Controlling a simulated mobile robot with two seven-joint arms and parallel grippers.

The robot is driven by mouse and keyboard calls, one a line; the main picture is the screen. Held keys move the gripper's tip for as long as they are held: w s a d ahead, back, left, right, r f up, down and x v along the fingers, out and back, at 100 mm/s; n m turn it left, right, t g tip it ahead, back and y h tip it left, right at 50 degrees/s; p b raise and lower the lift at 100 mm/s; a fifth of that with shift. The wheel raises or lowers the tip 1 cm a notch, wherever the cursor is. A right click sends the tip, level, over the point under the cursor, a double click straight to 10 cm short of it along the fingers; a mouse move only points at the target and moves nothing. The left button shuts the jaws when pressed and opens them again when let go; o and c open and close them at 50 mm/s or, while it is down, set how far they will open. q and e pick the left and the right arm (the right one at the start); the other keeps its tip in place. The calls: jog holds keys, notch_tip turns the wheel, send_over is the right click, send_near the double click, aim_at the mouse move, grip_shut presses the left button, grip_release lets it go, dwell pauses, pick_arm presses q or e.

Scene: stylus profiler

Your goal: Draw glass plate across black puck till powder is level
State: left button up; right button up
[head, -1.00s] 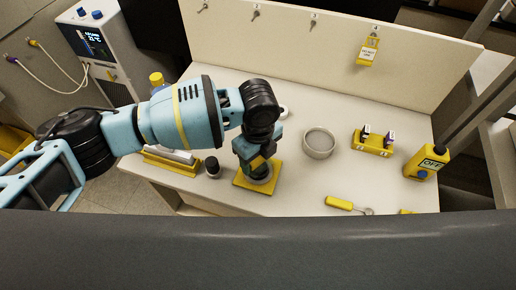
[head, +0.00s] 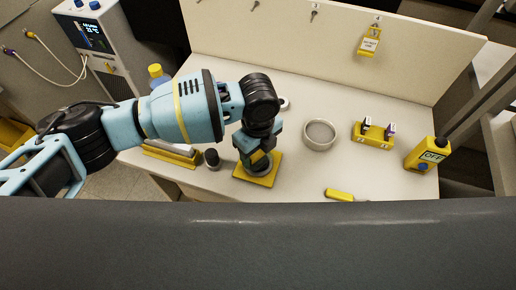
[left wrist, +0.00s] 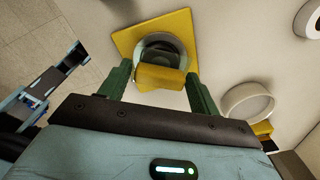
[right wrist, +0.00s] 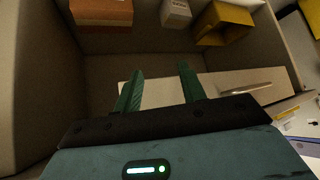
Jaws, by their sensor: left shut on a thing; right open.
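My left gripper (head: 258,158) is over the yellow base (head: 246,175) on the bench. In the left wrist view its fingers (left wrist: 160,88) are shut on a yellow block (left wrist: 160,79), which appears to be the grip of the glass plate. The block lies over the near part of a dark round puck (left wrist: 160,47) with a pale rim, on the yellow base (left wrist: 126,38). I cannot make out the clear glass or the powder level. My right gripper (right wrist: 160,88) is open and empty, apart from the bench work; the head view does not show it.
Near the left gripper stand a dark-topped jar (head: 212,159) and a round dish (head: 319,135). Further right are a yellow rack (head: 373,136) and a yellow device reading OFF (head: 427,154). A yellow-handled tool (head: 339,195) lies at the front. The bench between dish and rack is clear.

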pick_arm(q)
jog(key=shift+f, duration=0.35)
pick_arm(e)
jog(key=shift+a, duration=0.1)
dwell(0.3)
pick_arm(q)
jog(key=shift+s+a+r, duration=0.1)
jog(key=shift+s+a, duration=0.1)
jog(key=shift+a, duration=0.1)
jog(key=shift+s+a+p, duration=0.25)
jog(key=shift+p, duration=0.15)
pick_arm(e)
jog(key=shift+w+r, duration=0.55)
jog(key=shift+r, duration=0.1)
pick_arm(q)
jog(key=shift+d, duration=0.1)
pick_arm(e)
jog(key=shift+s+f, duration=0.1)
pick_arm(q)
jog(key=shift+w+d, duration=0.1)
jog(key=shift+w, duration=0.05)
jog(key=shift+w+d+b, duration=0.55)
jog(key=shift+w+d, duration=0.25)
jog(key=shift+d, duration=0.05)
pick_arm(e)
jog(key=shift+s+f, duration=0.6)
jog(key=shift+f, duration=0.15)
